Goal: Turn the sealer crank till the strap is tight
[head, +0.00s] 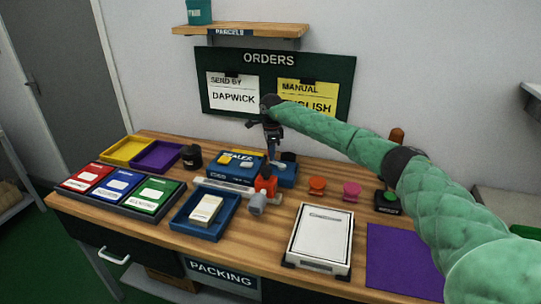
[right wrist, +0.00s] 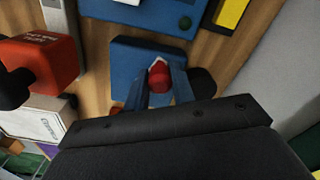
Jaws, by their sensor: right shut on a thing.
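The blue sealer (head: 227,165), with its name on a label, sits at the back middle of the workbench. My right gripper (head: 272,154) reaches down from above at the sealer's right end, beside a blue block (head: 285,177). In the right wrist view, the fingers of my right gripper (right wrist: 160,90) are shut on a red knob (right wrist: 158,75), which appears to be the crank's grip. The knob stands over a blue base (right wrist: 135,55). The crank's arm is mostly hidden, and I cannot make out the strap or its tightness. My left gripper is out of view.
A red and grey tool (head: 265,186) stands close in front of the sealer. A blue tray (head: 184,220) with a small box, a white panel (head: 320,240) and a purple mat (head: 388,256) lie nearer. Orange (head: 317,184) and pink (head: 352,189) spools stand right.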

